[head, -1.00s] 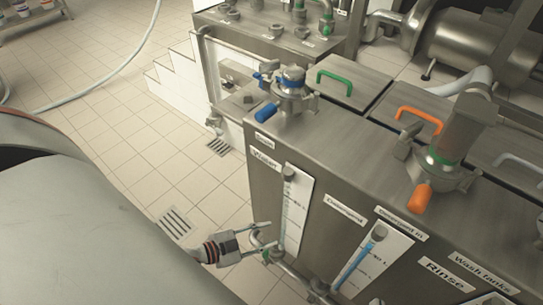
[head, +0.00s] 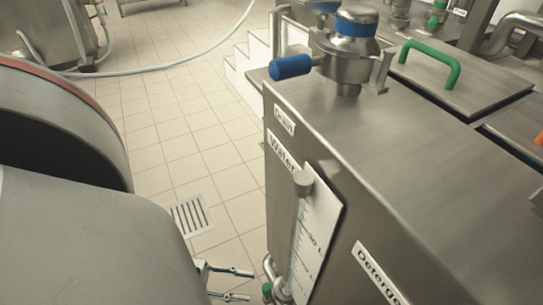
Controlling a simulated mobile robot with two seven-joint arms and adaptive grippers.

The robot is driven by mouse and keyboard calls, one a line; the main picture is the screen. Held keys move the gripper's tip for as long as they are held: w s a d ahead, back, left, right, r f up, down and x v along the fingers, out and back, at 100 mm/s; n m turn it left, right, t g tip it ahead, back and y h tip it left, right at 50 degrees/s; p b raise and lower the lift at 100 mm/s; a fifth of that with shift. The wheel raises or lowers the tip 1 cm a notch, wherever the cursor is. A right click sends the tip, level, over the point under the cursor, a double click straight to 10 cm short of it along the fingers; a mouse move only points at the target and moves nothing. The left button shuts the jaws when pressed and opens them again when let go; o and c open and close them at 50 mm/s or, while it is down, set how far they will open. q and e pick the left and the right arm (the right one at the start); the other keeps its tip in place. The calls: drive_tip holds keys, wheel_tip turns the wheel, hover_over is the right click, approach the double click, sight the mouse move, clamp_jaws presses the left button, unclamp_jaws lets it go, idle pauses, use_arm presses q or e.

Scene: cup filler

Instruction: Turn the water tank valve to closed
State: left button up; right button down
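The water tank (head: 400,150) is a steel box with a "Water" label (head: 282,151) on its front. A steel valve with a blue handle (head: 291,67) stands on its top near the left edge; the handle points left. A small fitting with a green part (head: 267,289) sits at the foot of the level gauge (head: 318,225), partly cut off by the frame's bottom edge. My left gripper (head: 249,285) is low in the picture, left of this fitting. Its two thin fingers are apart with nothing between them. Contact with the fitting cannot be told. My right gripper is out of view.
A green handle (head: 430,62) is on a lid at the back right. A "Detergent" label (head: 380,275) is on the front at lower right. A floor drain (head: 192,215) lies left of the tank. A hose (head: 170,68) crosses the open tiled floor.

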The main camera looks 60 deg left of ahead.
sight(267, 289)
use_arm(q)
drive_tip(key=x, duration=0.6)
drive_tip(key=shift+w+d, duration=0.25)
drive_tip(key=shift+w, duration=0.1)
drive_tip(key=shift+r, duration=0.1)
clamp_jaws()
